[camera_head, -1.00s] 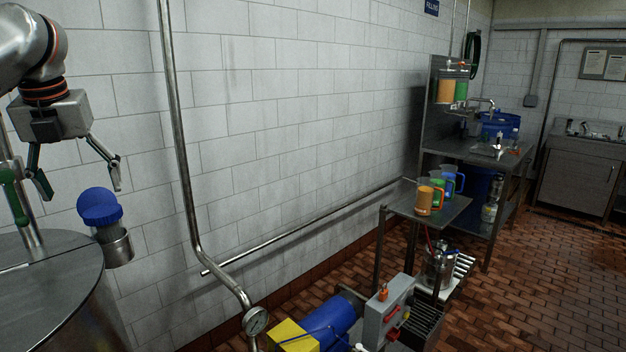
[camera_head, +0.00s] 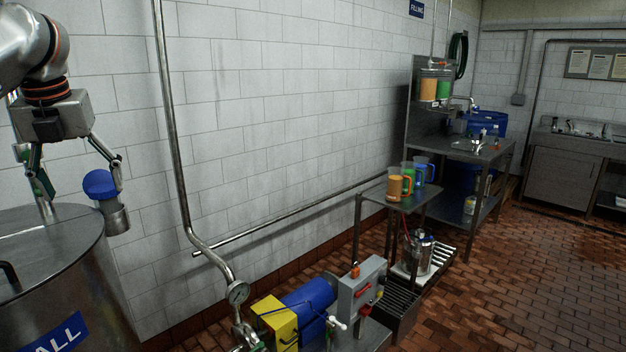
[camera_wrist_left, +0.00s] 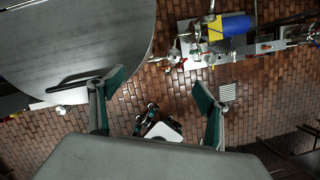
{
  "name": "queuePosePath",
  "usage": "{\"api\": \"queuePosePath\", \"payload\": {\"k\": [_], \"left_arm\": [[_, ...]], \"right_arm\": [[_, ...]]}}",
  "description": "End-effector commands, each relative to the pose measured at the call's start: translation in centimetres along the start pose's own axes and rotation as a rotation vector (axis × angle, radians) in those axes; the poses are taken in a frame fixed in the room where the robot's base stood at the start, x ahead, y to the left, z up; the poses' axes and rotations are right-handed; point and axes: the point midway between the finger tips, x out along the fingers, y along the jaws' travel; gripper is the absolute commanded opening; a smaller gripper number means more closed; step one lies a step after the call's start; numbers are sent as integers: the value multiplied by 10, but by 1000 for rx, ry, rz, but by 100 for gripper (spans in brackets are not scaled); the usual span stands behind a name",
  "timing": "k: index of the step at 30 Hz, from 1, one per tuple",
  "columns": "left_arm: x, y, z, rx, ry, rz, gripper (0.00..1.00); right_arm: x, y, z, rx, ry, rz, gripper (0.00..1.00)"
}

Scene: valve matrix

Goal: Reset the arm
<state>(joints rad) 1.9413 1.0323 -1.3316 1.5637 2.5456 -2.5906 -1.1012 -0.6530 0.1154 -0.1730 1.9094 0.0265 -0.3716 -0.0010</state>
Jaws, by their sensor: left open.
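My left gripper (camera_head: 78,180) is open and empty at the left of the head view, beside the grey tiled wall and above the steel tank (camera_head: 28,240). Its right finger is near a blue-capped metal fitting (camera_head: 100,184) by the tank's rim; I cannot tell if they touch. The left wrist view shows the gripper (camera_wrist_left: 158,85) with its two green-grey fingers spread wide and nothing between them. The round tank lid (camera_wrist_left: 90,45) lies left of and beyond the fingers. My right gripper does not show.
A blue and yellow pump (camera_head: 308,298) and grey control box (camera_head: 362,287) stand low in front. A small table (camera_head: 375,192) holds coloured mugs. The brick floor (camera_head: 540,270) at the right is clear.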

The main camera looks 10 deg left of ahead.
Motion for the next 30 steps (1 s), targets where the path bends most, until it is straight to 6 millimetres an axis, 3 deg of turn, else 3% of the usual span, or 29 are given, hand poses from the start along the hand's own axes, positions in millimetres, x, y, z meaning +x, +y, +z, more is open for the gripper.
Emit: {"api": "queuePosePath", "payload": {"k": [8, 14, 20, 30], "left_arm": [[57, -51, -11, -104, 27, -16, 76], [118, -104, -32, -218, 56, -58, 76], [198, -171, -72, -384, 110, -143, 76], [314, -266, -166, -724, 260, -331, 76]], "right_arm": [[-2, -2, 4, 2, -7, -2, 40], [1, 1, -3, 0, 5, 1, 40], [0, 2, 0, -6, 1, 0, 40], [-1, 3, 2, -10, -2, 1, 40]]}}
